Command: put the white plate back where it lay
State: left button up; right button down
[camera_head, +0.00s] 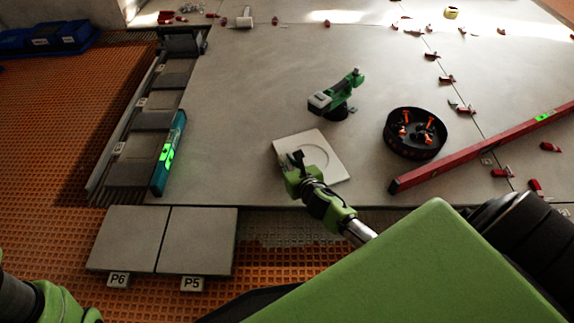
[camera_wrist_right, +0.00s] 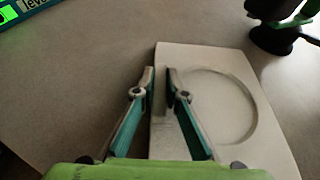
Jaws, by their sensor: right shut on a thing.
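The white plate (camera_head: 325,151) is a flat slab with a round ring mark, over the large grey tiles in the middle of the head view. It also shows in the right wrist view (camera_wrist_right: 215,105). My right gripper (camera_head: 297,160) is at the plate's near left part. In the right wrist view its two fingers (camera_wrist_right: 160,76) are close together and shut on the plate near its left edge. I cannot tell whether the plate touches the tile under it. My left gripper is out of view; only a green part of my left arm shows at the lower left corner.
A green and black suction tool (camera_head: 338,96) stands behind the plate. A round black tub (camera_head: 414,134) with orange-handled tools and a long red level (camera_head: 480,148) lie to the right. A teal level (camera_head: 170,152) is at left. Two tiles (camera_head: 203,238) lie in front.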

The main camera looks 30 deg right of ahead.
jog(key=shift+r, duration=0.15)
jog(key=c, duration=2)
grip_release()
jog(key=shift+c, duration=0.2)
